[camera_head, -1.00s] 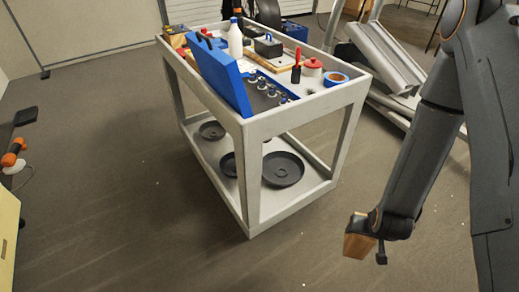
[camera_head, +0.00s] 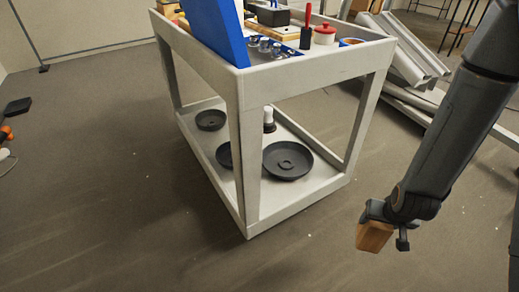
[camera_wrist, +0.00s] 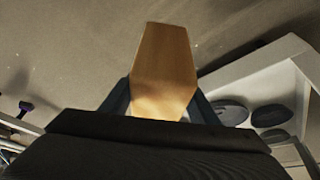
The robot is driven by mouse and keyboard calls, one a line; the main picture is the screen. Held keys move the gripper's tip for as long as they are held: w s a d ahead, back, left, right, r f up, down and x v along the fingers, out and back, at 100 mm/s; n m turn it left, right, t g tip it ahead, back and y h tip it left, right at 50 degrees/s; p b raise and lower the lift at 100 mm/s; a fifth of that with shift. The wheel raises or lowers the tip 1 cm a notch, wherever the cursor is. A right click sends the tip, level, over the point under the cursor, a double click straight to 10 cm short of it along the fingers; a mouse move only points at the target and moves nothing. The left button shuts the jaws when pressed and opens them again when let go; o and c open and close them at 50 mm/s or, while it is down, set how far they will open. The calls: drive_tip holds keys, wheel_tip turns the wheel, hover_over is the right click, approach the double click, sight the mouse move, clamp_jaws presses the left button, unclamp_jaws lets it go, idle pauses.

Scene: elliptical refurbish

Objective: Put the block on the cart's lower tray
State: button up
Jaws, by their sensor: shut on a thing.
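The wooden block (camera_head: 374,237) is held in my gripper (camera_head: 380,212), in the lower right of the head view, to the right of the cart and clear of it. In the wrist view the block (camera_wrist: 163,70) stands out between the two fingers (camera_wrist: 160,105), which are shut on it. The cart is white. Its lower tray (camera_head: 300,207) is in the middle of the head view and carries several round dark dishes. The lower tray also shows at the right of the wrist view (camera_wrist: 262,85).
A large dark dish (camera_head: 287,162) fills much of the lower tray's near right part; a smaller one (camera_head: 211,119) lies farther back. A white bottle-like object (camera_head: 268,117) stands behind. Cart posts (camera_head: 248,150) bound the opening. The upper tray (camera_head: 310,68) holds tools and a blue case (camera_head: 215,28).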

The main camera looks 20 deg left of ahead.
drive_tip(key=b+x, duration=0.3)
drive_tip(key=b, duration=0.1)
drive_tip(key=b+x, duration=0.3)
drive_tip(key=b, duration=0.2)
drive_tip(key=w+b+x, duration=0.1)
drive_tip(key=b+x, duration=0.2)
drive_tip(key=b, duration=0.2)
drive_tip(key=shift+w+f, duration=0.1)
drive_tip(key=shift+w, duration=0.15)
drive_tip(key=w+a+n+y+b, duration=0.1)
drive_tip(key=w+a+n+b, duration=0.2)
drive_tip(key=w+a, duration=0.5)
drive_tip(key=w+a+n+y+b, duration=0.1)
drive_tip(key=w+a+n+b, duration=0.2)
drive_tip(key=a, duration=0.8)
drive_tip(key=a+r+n+g+y+b, duration=0.1)
drive_tip(key=a+r+n+b, duration=0.1)
drive_tip(key=a, duration=1.1)
drive_tip(key=a+r+n+b, duration=0.2)
drive_tip(key=a, duration=1.1)
wheel_tip(320, 180, down, 10)
drive_tip(key=b, duration=0.6)
drive_tip(key=shift+w, duration=0.15)
drive_tip(key=o, duration=1.4)
drive_tip(key=shift+y, duration=0.3)
